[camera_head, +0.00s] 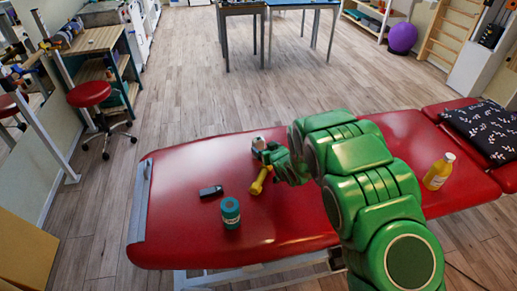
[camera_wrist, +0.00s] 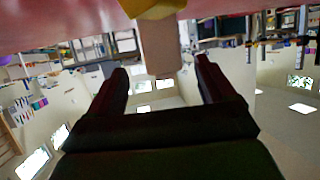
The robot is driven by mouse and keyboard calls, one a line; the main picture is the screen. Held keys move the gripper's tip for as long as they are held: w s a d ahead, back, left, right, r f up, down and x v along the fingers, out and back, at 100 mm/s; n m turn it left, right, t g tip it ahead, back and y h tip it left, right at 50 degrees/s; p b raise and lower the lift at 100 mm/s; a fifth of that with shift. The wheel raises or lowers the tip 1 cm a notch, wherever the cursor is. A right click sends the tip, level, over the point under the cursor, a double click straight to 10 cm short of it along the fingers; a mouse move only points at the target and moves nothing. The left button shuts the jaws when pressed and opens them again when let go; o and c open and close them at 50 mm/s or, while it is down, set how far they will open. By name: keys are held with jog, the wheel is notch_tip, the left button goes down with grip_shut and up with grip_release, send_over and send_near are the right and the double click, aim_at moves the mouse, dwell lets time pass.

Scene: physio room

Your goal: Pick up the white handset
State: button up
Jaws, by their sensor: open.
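The white handset (camera_head: 258,142) appears as a small pale block on the red treatment table, beside the end of my arm. In the wrist view the pale block (camera_wrist: 158,48) shows at the top centre, just beyond and between the fingertips. My gripper (camera_head: 267,154) is partly hidden by my green arm in the head view. In the wrist view my gripper (camera_wrist: 160,70) has its two dark fingers wide apart, with a gap on each side of the block. I cannot tell how deep the block sits between them.
A yellow dumbbell (camera_head: 260,180) lies close to my gripper. A dark small object (camera_head: 211,191) and a teal jar (camera_head: 230,213) are on the red table (camera_head: 180,235) to the left. A yellow bottle (camera_head: 438,171) and a patterned pillow (camera_head: 485,130) are to the right.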

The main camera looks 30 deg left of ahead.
aim_at(260, 144)
jog(key=shift+r+x, duration=0.15)
jog(key=shift+x, duration=1.4)
jog(key=shift+r+x, duration=0.1)
jog(key=shift+x, duration=1.4)
jog(key=shift+a, duration=0.2)
jog(key=shift+c, duration=0.2)
jog(key=c, duration=1.1)
jog(key=shift+r, duration=0.1)
